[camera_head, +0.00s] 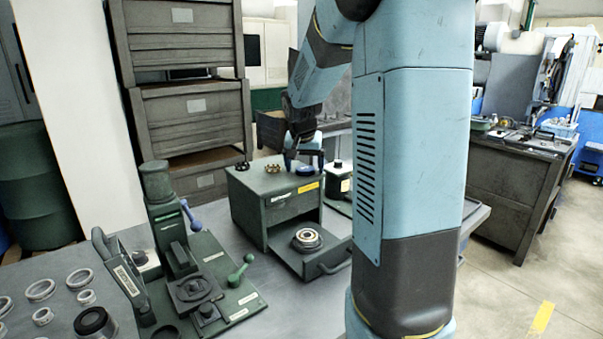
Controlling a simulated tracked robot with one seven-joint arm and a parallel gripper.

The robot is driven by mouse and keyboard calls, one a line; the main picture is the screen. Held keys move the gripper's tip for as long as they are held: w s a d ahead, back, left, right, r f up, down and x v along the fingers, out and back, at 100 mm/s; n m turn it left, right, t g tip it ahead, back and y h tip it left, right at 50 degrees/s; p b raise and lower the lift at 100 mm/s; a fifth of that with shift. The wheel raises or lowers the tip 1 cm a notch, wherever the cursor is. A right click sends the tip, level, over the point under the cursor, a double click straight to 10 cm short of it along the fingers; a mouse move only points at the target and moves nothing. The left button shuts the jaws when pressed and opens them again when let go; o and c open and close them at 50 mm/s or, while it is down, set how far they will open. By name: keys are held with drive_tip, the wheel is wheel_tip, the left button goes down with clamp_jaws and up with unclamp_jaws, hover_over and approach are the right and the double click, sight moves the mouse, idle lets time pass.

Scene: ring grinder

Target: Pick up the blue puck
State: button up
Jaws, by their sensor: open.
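The blue puck (305,171) is a small dark blue disc on top of the green box-shaped machine (247,190), near its back right corner. My gripper (304,166) points down over the puck, its fingers apart, one on each side of it. I cannot tell whether the fingers touch the puck. The upper part of the puck is partly hidden by the gripper.
A brass ring-shaped part (272,168) and a dark knob (242,165) sit on the same top, left of the puck. An open drawer (330,260) below holds a round part (307,238). A green lever press (190,270) and several metal rings (41,290) stand left.

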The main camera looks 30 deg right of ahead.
drive_tip(key=shift+c, duration=0.4)
drive_tip(key=c, duration=1.1)
